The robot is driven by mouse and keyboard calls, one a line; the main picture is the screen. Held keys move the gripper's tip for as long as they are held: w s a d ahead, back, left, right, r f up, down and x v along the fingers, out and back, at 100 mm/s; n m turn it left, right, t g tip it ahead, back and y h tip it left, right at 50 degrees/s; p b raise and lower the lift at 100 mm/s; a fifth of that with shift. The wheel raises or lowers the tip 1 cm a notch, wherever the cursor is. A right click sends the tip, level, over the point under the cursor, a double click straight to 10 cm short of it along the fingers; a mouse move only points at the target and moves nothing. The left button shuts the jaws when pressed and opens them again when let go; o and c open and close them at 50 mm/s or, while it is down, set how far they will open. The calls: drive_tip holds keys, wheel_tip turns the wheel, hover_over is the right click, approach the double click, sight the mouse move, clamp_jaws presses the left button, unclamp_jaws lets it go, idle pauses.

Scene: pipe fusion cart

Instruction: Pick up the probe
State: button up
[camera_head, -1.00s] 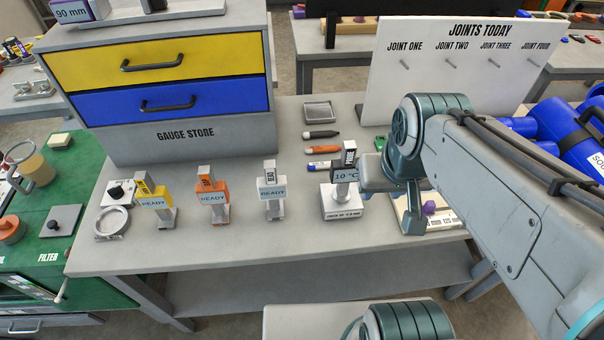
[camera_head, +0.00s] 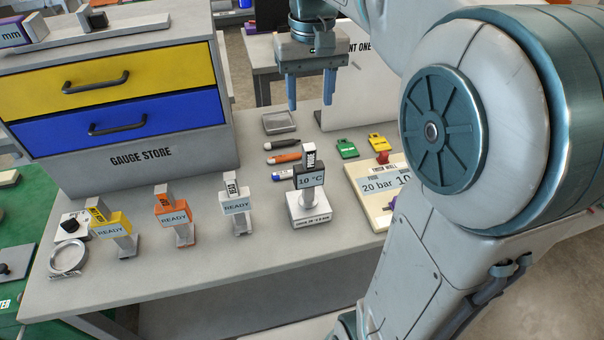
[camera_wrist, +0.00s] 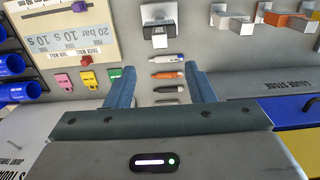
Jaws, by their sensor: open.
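My gripper (camera_head: 310,92) is open and empty, fingers down, above the back of the bench. In the wrist view, several pen-like items lie beyond and between its fingers (camera_wrist: 158,70), including a dark one (camera_wrist: 166,58) and an orange one (camera_wrist: 168,75).
The gauge store (camera_head: 140,157) with yellow and blue drawers stands at the left. A settings board (camera_head: 362,190) is right of the 10 °C device.

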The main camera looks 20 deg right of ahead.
sight(310, 146)
wheel_tip(310, 146, down, 13)
drive_tip(key=shift+f+p, duration=0.1)
drive_tip(key=shift+p, duration=0.25)
clamp_jaws()
